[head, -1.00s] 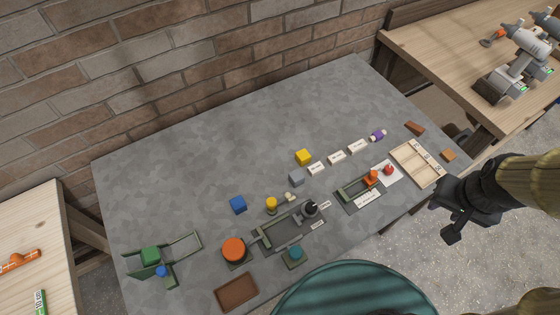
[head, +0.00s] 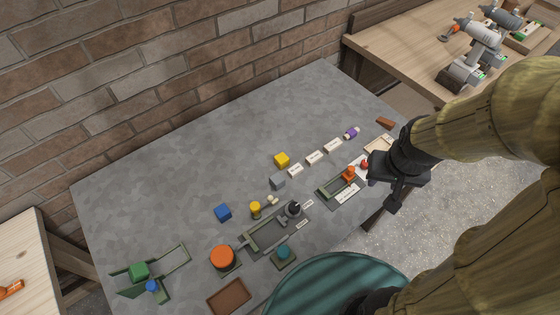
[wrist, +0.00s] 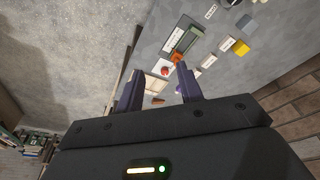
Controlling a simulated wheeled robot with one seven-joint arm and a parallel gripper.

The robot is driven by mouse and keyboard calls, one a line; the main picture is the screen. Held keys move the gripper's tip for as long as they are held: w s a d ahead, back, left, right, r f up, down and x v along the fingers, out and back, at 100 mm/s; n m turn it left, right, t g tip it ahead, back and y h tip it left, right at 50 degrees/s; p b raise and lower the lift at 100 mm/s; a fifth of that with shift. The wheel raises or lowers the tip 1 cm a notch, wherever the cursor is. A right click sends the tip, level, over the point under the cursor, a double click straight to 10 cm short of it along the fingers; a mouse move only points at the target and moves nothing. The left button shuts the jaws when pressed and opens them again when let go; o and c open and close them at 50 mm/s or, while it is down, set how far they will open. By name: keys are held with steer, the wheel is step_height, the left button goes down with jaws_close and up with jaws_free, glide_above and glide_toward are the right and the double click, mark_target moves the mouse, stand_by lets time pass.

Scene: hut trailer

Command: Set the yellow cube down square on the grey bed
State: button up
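The yellow cube (head: 281,159) sits on the grey table top (head: 150,205), just behind a grey cube (head: 278,181). It also shows in the wrist view (wrist: 242,48), at the right. A dark frame with a grey floor (head: 266,236) and a black-knobbed part lies nearer the front. A smaller green-edged frame (head: 328,189) with an orange part lies to its right. I cannot tell for sure which is the grey bed. My gripper (head: 385,190) is at the table's right edge, well right of the yellow cube.
A purple piece (head: 351,132) lies at the right. The back left of the table is clear. A brick wall (head: 150,80) stands behind.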

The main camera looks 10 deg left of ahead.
steer(key=shift+o, duration=0.8)
steer(key=shift+w, duration=0.1)
steer(key=m+g+b, duration=0.3)
steer(key=m, duration=0.5)
glide_above(281, 157)
step_height(281, 157, down, 8)
steer(key=shift+r, duration=0.15)
step_height(281, 157, down, 12)
steer(key=shift+f+p, duration=0.15)
steer(key=shift+p, duration=1)
